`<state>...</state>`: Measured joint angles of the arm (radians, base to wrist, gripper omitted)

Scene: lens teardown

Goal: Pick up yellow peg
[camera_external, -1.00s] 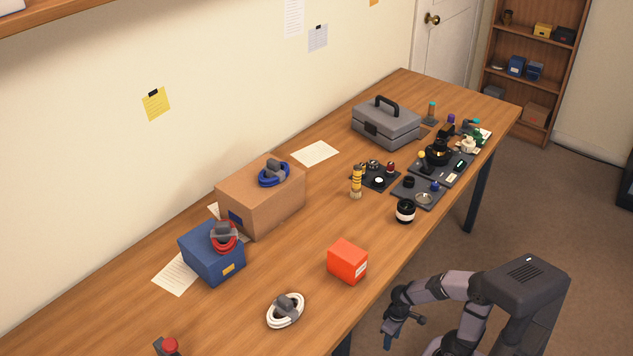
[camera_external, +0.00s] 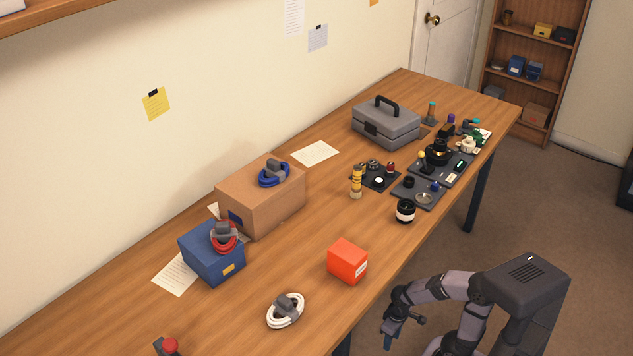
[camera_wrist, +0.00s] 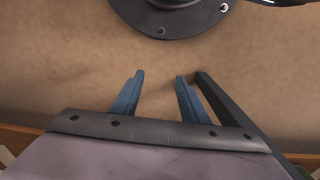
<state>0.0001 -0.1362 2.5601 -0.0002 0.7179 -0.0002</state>
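In the external view, a small yellow-topped piece (camera_external: 422,155) stands on the dark board (camera_external: 455,173) toward the far right end of the table; it may be the yellow peg, but it is too small to be sure. My gripper (camera_external: 388,342) hangs low beside the table's front edge, well away from both. In the wrist view, the two blue fingers (camera_wrist: 160,78) are apart with nothing between them, over the brown floor.
A grey toolbox (camera_external: 386,127) stands behind the boards. A black-and-white lens part (camera_external: 405,211), an orange-red box (camera_external: 347,262) and a coiled white cable (camera_external: 286,310) lie near the front edge. A cardboard box (camera_external: 272,205) and blue box (camera_external: 205,254) stand farther left.

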